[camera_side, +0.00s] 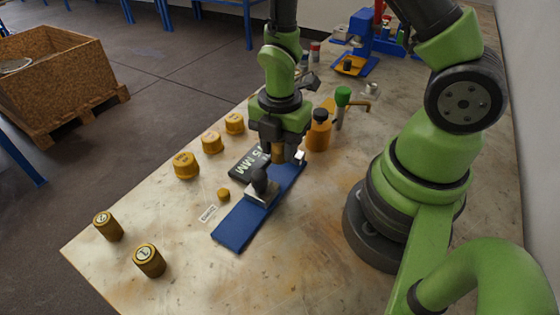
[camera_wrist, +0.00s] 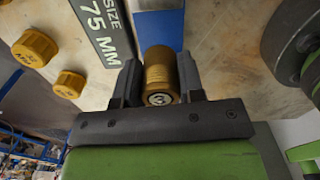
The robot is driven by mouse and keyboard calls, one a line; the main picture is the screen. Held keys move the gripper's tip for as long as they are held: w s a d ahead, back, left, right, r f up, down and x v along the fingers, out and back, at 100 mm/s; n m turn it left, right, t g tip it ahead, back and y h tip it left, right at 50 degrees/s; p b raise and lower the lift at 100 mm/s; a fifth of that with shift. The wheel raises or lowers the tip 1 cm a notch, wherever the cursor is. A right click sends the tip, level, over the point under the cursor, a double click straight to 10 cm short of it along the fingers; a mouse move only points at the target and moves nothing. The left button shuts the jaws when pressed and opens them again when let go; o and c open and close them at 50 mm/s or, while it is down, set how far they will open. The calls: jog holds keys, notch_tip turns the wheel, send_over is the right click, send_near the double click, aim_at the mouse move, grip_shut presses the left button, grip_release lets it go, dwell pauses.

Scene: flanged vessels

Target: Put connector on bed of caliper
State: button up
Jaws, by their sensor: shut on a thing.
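My gripper (camera_side: 279,153) points down and is shut on a gold-brown cylindrical connector (camera_wrist: 160,72), which sits between both fingers in the wrist view. The connector has a number marked on its near end face, too small to read surely. The caliper is a long blue bed (camera_side: 238,226) with a black-handled clamp (camera_side: 260,186) on a metal block and a small metal jaw (camera_side: 299,158) at its far end. The gripper is over the far part of the bed, between clamp and jaw. The bed also shows beyond the connector in the wrist view (camera_wrist: 158,32). I cannot tell whether the connector touches it.
A dark "75 MM" size plate (camera_side: 247,166) lies left of the bed. Several gold caps (camera_side: 186,166) stand farther left, with two gold cylinders (camera_side: 149,261) at the table's front left. An orange bottle (camera_side: 319,132) and a green-topped tool (camera_side: 342,98) stand close right of my gripper.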

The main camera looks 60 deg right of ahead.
aim_at(280, 174)
jog(key=shift+f, duration=2.1)
jog(key=o, duration=1)
jog(key=shift+f, duration=0.15)
